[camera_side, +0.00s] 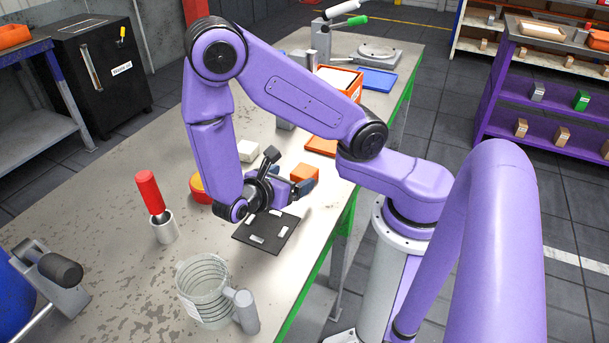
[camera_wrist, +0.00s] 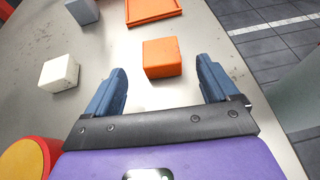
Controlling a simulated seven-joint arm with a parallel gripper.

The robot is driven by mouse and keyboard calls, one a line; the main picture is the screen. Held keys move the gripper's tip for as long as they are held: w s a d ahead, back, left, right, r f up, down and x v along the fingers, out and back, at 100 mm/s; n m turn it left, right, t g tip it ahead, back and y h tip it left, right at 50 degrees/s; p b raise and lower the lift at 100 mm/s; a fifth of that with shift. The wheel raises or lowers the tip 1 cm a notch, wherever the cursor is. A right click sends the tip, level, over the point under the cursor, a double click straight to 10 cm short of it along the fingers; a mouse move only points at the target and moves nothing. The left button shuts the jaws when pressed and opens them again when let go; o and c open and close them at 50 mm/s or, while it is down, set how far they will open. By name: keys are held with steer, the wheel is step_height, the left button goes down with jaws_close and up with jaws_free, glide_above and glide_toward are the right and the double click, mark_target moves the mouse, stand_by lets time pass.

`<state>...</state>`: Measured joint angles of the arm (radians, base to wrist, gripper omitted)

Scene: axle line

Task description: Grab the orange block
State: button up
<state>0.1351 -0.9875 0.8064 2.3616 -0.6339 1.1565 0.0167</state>
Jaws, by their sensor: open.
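The orange block (camera_wrist: 161,57) sits on the grey worktable, between and just ahead of my open fingers in the wrist view. My gripper (camera_wrist: 163,80) is open and empty, with a blue finger on each side and gaps beside the block. In the side view the orange block (camera_side: 304,174) shows just past my gripper (camera_side: 297,188), partly hidden by it. I cannot tell the exact height of the fingers above the table.
A white block (camera_wrist: 59,72) lies to the left and an orange tray (camera_wrist: 153,10) lies beyond. A red and yellow round object (camera_wrist: 28,158) is near at left. A black plate (camera_side: 266,231), a clear jug (camera_side: 206,291) and a red-handled tool (camera_side: 150,192) stand nearby. The table's right edge is close.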

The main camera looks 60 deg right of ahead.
mark_target(301, 174)
steer(key=shift+f+x, duration=0.25)
steer(key=shift+x, duration=2.45)
steer(key=shift+a, duration=0.15)
steer(key=c, duration=1.4)
steer(key=shift+c, duration=0.5)
steer(key=shift+r, duration=0.15)
